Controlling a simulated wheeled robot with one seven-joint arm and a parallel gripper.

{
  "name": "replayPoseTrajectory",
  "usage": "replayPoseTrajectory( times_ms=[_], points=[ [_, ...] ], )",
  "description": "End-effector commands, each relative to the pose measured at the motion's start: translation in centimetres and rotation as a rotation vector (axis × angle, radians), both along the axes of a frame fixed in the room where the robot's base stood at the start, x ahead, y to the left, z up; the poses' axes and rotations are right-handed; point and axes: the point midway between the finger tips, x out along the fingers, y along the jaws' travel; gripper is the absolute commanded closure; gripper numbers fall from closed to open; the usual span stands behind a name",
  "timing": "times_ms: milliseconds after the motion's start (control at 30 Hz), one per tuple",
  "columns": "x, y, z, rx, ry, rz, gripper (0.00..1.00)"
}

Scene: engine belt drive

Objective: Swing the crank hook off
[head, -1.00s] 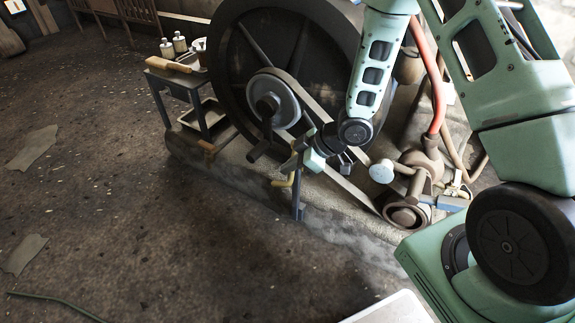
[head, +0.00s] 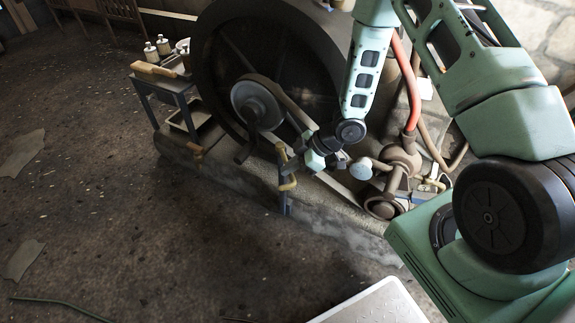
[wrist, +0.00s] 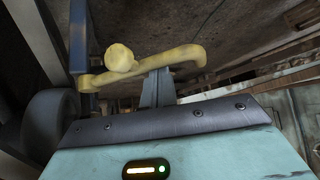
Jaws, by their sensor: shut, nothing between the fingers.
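The crank hook (wrist: 150,66) is a cream-yellow bar with a round knob at one end, beside a blue-grey post (wrist: 79,45). In the head view the hook (head: 288,184) is small, by the upper part of the post (head: 284,200), left of my gripper (head: 302,162). In the wrist view my gripper's grey fingers (wrist: 156,88) are together, with nothing between them. Their tips reach up to the hook's bar and overlap it in the picture. I cannot tell whether they touch it.
A large dark flywheel (head: 225,45) with a belt and pulley (head: 256,104) stands behind the post. A brown pump-like part (head: 385,207) is to the right. A small side table (head: 160,80) with bottles stands at the left. The floor in front is open.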

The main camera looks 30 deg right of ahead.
Motion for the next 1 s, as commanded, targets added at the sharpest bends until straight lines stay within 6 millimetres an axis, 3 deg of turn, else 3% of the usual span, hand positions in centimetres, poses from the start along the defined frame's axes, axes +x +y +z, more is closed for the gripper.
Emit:
replayPoseTrajectory(
  times_ms=[267,467,700,1000],
  points=[
    [0.2,0.5,0.1,-0.004,0.003,0.000,1.00],
    [1.4,3.4,1.1,0.000,0.000,0.000,1.00],
    [0.8,-0.8,5.4,-0.001,-0.002,-0.008,1.00],
    [0.3,-3.4,7.9,0.000,-0.001,-0.004,1.00]
  ],
)
